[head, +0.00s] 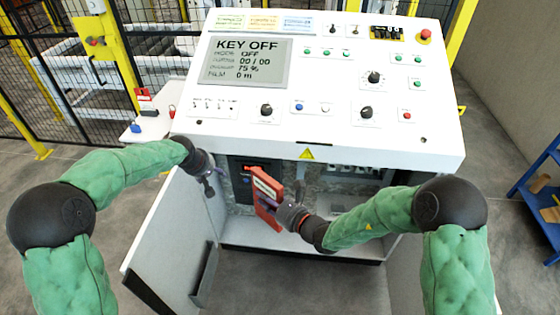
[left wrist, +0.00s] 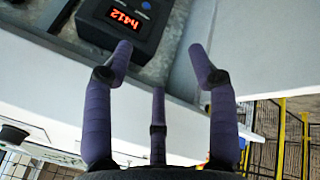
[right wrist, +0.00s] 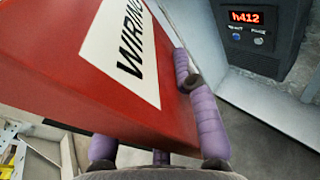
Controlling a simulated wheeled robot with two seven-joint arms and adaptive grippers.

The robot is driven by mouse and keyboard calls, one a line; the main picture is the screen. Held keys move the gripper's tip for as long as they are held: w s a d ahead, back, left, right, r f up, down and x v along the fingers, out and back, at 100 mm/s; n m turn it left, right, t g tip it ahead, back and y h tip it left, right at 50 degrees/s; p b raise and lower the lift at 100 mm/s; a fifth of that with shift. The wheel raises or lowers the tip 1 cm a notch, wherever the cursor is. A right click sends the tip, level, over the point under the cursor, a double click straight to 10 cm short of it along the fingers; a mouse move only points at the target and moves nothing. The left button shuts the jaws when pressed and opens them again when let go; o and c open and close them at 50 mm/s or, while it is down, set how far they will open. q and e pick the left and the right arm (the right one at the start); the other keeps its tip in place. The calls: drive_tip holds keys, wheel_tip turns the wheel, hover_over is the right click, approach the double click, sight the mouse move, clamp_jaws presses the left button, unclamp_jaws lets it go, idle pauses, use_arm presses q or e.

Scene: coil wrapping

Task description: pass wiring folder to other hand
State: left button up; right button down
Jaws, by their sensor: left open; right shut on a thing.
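The red wiring folder (head: 266,187) stands upright in front of the cabinet's open front. It fills much of the right wrist view (right wrist: 165,105), where its white label reads "WIRING". My right gripper (head: 272,205) is shut on the folder from the right side. My left gripper (head: 215,178) is open and empty, a short way left of the folder. In the left wrist view its purple fingers (left wrist: 160,65) are spread apart with nothing between them. The folder does not show in the left wrist view.
The white console (head: 330,130) overhangs the cabinet opening. A dark box with a red "h412" display (right wrist: 262,35) sits inside. The open cabinet door (head: 170,240) stands at the left, near my left arm. A blue shelf (head: 540,205) is at the far right.

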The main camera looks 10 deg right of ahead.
use_arm(q)
wheel_tip(320, 180, up, 5)
drive_tip(key=w+d, duration=0.1)
wheel_tip(320, 180, up, 8)
drive_tip(key=g+y, duration=0.2)
drive_tip(key=y, duration=0.1)
hover_over(271, 178)
drive_tip(key=w+a, duration=0.4)
drive_tip(key=w, duration=0.1)
drive_tip(key=shift+s+d+r, duration=0.1)
drive_tip(key=shift+d+r, duration=0.05)
drive_tip(key=shift+m+y, duration=0.3)
drive_tip(key=shift+y, duration=0.5)
drive_tip(key=s+d+r, duration=0.1)
drive_tip(key=s, duration=0.1)
drive_tip(key=s+d+r, duration=0.1)
drive_tip(key=s+d, duration=0.1)
drive_tip(key=s+d+r, duration=0.1)
drive_tip(key=s+d, duration=0.1)
drive_tip(key=shift+s+d, duration=0.2)
drive_tip(key=shift+s, duration=0.1)
drive_tip(key=shift+s+d, duration=0.25)
drive_tip(key=shift+s, duration=0.15)
drive_tip(key=x, duration=1.1)
drive_tip(key=shift+a+f, duration=0.25)
drive_tip(key=shift+c, duration=0.3)
